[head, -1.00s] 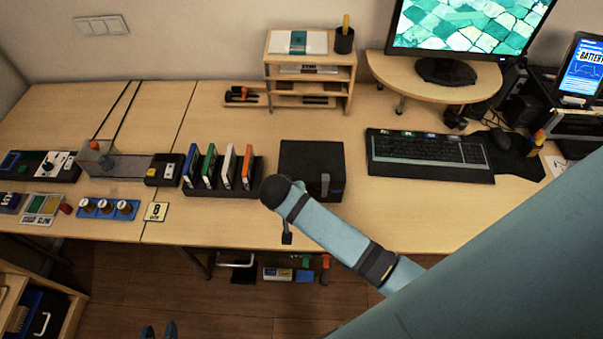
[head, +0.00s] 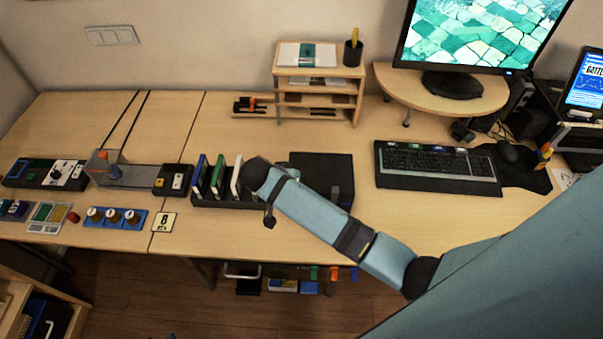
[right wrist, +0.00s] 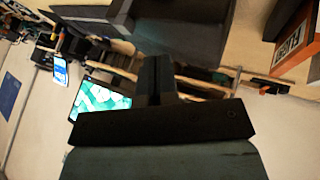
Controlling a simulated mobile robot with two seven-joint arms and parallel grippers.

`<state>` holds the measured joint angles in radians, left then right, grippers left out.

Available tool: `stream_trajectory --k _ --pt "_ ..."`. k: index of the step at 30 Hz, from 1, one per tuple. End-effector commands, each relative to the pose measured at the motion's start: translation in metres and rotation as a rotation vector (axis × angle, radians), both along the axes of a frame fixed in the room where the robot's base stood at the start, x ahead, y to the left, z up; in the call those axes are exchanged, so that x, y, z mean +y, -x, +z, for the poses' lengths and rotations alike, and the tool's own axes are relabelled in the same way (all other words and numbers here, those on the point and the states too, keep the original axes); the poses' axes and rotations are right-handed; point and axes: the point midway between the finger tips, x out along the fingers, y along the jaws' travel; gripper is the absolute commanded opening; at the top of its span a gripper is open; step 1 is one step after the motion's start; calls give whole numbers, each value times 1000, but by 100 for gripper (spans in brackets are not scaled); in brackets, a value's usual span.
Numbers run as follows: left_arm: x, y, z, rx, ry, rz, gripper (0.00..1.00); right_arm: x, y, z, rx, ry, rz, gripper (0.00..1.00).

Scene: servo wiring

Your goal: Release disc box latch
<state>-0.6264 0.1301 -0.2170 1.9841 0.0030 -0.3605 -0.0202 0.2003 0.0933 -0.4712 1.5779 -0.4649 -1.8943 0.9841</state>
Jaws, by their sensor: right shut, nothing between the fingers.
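The disc box (head: 312,163) is a black box on the desk, right of the disc rack. My right arm crosses its front, and I cannot make out its latch clearly. A dark box (right wrist: 185,35), apparently the disc box, is beyond the fingertips there. My left gripper is not in view.
The disc rack (head: 225,202) holds upright coloured cases; my right wrist covers its right end. An orange case (right wrist: 295,45) shows in the right wrist view. The keyboard (head: 437,163) lies to the right. A wooden shelf (head: 318,90) stands behind. The desk between shelf and box is clear.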

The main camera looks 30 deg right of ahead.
Motion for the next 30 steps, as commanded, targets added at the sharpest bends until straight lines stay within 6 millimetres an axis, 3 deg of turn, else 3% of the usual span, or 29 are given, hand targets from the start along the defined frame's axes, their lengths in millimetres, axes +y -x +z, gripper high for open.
stream_trajectory --k 11,18,30 --pt "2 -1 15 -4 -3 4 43 -50 -4 -60 3 3 0 0" --pt "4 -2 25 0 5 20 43 -74 13 -58 2 1 2 0" --pt "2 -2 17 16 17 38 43 -79 16 -60 2 0 1 0"
